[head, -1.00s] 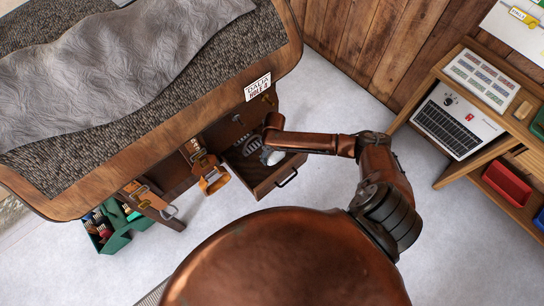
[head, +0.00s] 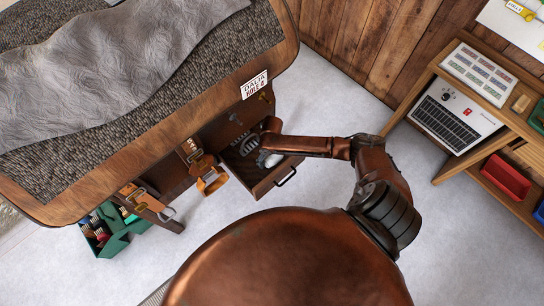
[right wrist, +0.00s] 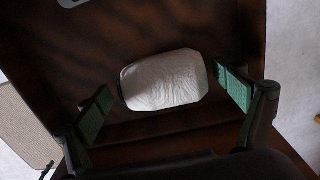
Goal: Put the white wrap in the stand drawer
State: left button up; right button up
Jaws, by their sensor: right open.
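The white wrap (right wrist: 165,80) is a pale, rounded bundle on the brown floor of the open stand drawer (head: 262,188). It also shows in the head view (head: 270,160), partly covered by my right wrist. My right gripper (right wrist: 165,100) is open, with its green-padded fingers on either side of the wrap and visible gaps to it. In the head view the right arm reaches into the drawer from the right, and its fingers are mostly hidden. My left gripper is not in view.
A grey metal item (head: 245,145) lies in the drawer. Leather straps with a buckle (head: 203,170) hang beside it. The stand top holds a grey cover (head: 110,65). A green box (head: 118,232) is at left, and a wooden shelf (head: 455,165) at right.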

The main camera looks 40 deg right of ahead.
notch_tip(320, 180, up, 11)
jog(key=p, duration=0.3)
jog(key=shift+f, duration=0.1)
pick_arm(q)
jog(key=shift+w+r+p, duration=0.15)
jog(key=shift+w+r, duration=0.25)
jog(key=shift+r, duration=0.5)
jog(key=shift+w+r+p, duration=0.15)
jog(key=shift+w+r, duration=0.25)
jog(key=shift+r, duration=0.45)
pick_arm(e)
jog(key=shift+r, duration=0.75)
